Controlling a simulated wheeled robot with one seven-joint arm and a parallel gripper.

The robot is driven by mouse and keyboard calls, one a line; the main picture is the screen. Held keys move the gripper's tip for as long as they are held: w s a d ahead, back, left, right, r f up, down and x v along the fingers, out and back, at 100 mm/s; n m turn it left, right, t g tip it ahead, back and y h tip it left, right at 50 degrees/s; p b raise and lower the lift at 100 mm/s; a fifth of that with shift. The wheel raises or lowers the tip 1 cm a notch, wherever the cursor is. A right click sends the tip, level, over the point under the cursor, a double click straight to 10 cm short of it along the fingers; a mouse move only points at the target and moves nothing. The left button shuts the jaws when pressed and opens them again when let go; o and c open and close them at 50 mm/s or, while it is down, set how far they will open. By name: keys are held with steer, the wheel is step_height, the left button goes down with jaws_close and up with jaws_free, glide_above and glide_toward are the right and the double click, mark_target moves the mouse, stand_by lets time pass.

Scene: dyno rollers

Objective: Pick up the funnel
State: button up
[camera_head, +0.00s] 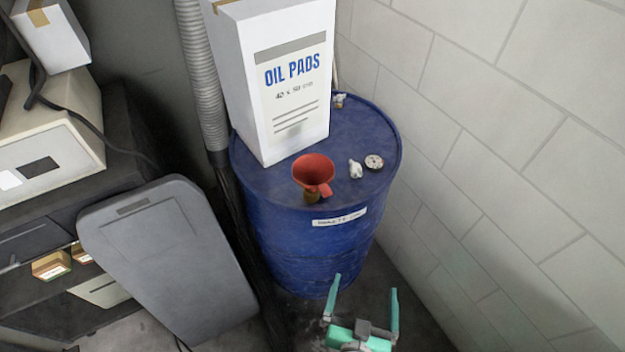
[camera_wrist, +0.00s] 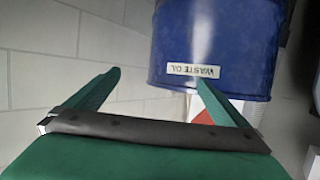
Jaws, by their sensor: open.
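The red-orange funnel (camera_head: 313,170) stands on the front part of the blue drum's top (camera_head: 350,140), wide mouth up, with a tab at its right side. A brownish piece shows under its cone. My gripper (camera_head: 366,287) is green, open and empty, in front of the drum and lower in the picture than the funnel, clear of it. The wrist view shows the two fingers (camera_wrist: 158,78) spread, with the drum (camera_wrist: 215,40) and its upside-down label beyond. A red patch, likely the funnel (camera_wrist: 203,117), is partly hidden behind the right finger there.
A tall white oil pads box (camera_head: 285,85) stands on the drum behind the funnel. A small white fitting (camera_head: 355,169) and a round cap (camera_head: 374,162) lie right of it. A block wall (camera_head: 500,130) is at right, a grey panel (camera_head: 165,265) and hose (camera_head: 200,75) at left.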

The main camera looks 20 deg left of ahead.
steer(key=w+a+r+n+g+y, duration=0.1)
steer(key=w+a+r+y, duration=0.15)
steer(key=w, duration=0.25)
steer(key=w+a+r+n+y, duration=0.1)
steer(key=w+a+r+n, duration=0.1)
steer(key=w+a+r, duration=0.25)
steer(key=n+g+y, duration=0.3)
steer(key=n+y, duration=0.1)
steer(key=n, duration=0.1)
glide_toward(320, 185)
steer(key=w+a, duration=0.3)
steer(key=w, duration=0.1)
steer(key=x, duration=0.4)
steer(key=shift+a, duration=0.45)
steer(key=shift+f+x, duration=0.15)
steer(key=shift+x, duration=1.2)
steer(key=shift+f+x, duration=0.15)
steer(key=shift+x, duration=1.25)
steer(key=shift+d, duration=0.2)
steer(key=shift+c, duration=0.3)
steer(key=c, duration=0.9)
steer(key=shift+w, duration=0.15)
steer(key=shift+c, duration=0.2)
